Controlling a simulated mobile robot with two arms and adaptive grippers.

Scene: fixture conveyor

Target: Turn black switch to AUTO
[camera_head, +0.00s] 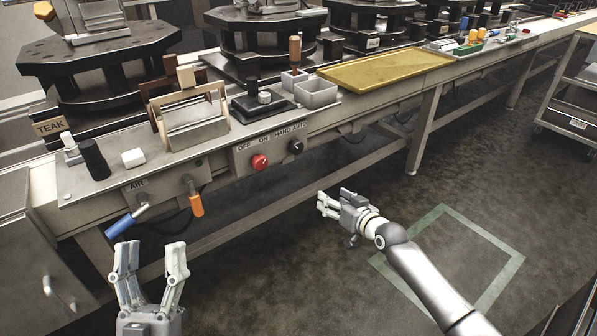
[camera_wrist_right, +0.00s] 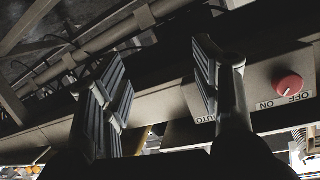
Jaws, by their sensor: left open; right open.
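The black switch (camera_head: 296,146) is a round knob on the front panel of the bench, under the HAND and AUTO lettering. My right gripper (camera_head: 326,203) is open and empty, in front of the panel, lower in the picture and a little right of the switch, apart from it. In the right wrist view its two fingers (camera_wrist_right: 157,92) are spread. The AUTO lettering shows beside the right finger there, but I cannot make out the black switch, which may be hidden behind that finger. My left gripper (camera_head: 150,262) is open and empty at the lower left, away from the panel.
A red knob (camera_head: 259,161) sits left of the black switch under OFF and ON; it also shows in the right wrist view (camera_wrist_right: 289,84). Blue (camera_head: 120,226) and orange (camera_head: 195,203) air handles hang from the bench front. A yellow tray (camera_head: 385,68) lies on top. Open floor lies before the bench.

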